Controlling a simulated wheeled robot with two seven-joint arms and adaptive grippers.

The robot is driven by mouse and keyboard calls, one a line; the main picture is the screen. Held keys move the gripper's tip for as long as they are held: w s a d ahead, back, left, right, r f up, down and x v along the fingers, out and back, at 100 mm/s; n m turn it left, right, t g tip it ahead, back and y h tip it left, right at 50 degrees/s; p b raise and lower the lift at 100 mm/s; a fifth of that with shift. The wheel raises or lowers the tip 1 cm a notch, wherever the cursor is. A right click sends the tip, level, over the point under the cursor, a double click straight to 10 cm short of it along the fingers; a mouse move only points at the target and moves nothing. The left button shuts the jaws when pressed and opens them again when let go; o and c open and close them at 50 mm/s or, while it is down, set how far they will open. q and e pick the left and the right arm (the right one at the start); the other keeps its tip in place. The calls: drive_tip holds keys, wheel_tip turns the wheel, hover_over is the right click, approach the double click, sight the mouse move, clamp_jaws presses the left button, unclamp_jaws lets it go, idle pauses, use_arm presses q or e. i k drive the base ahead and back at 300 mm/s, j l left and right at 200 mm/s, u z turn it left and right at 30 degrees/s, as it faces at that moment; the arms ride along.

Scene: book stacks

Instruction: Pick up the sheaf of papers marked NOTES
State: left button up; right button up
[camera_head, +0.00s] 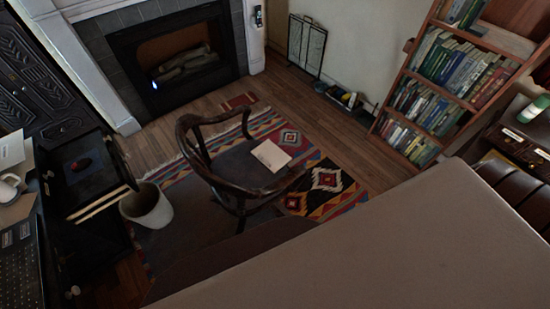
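A small cream sheaf of papers (271,155) lies on the seat of a dark wooden armchair (195,150). Any marking on it is too small to read. A second white paper (11,150) shows at the left edge, near a white mug (10,187); I cannot read any marking there either. Neither of my grippers is in view.
A large flat grey-brown surface (430,245) fills the lower right. A waste bin (147,207) stands left of the chair, beside a dark cabinet (85,165). A patterned rug (330,190) lies under the chair. A fireplace (175,60) and bookcase (450,75) stand behind.

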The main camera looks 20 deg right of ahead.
sight(267, 152)
drive_tip(key=k+l+u, duration=0.1)
drive_tip(key=l, duration=0.3)
drive_tip(key=l+u, duration=0.15)
drive_tip(key=l, duration=0.2)
drive_tip(key=k+l+u, duration=0.1)
drive_tip(key=l, duration=0.3)
drive_tip(key=l+u, duration=0.2)
drive_tip(key=l, duration=0.3)
drive_tip(key=k+l+u, duration=0.15)
drive_tip(key=l, duration=0.35)
drive_tip(key=i+l+u, duration=0.15)
drive_tip(key=l, duration=0.25)
drive_tip(key=l+u, duration=0.1)
drive_tip(key=l, duration=0.3)
drive_tip(key=i+l+u, duration=0.15)
drive_tip(key=l, duration=0.25)
drive_tip(key=i+l+u, duration=0.15)
drive_tip(key=l+u, duration=0.15)
drive_tip(key=l, duration=0.8)
drive_tip(key=i+l+u, duration=0.1)
drive_tip(key=l+u, duration=0.25)
drive_tip(key=l, duration=0.75)
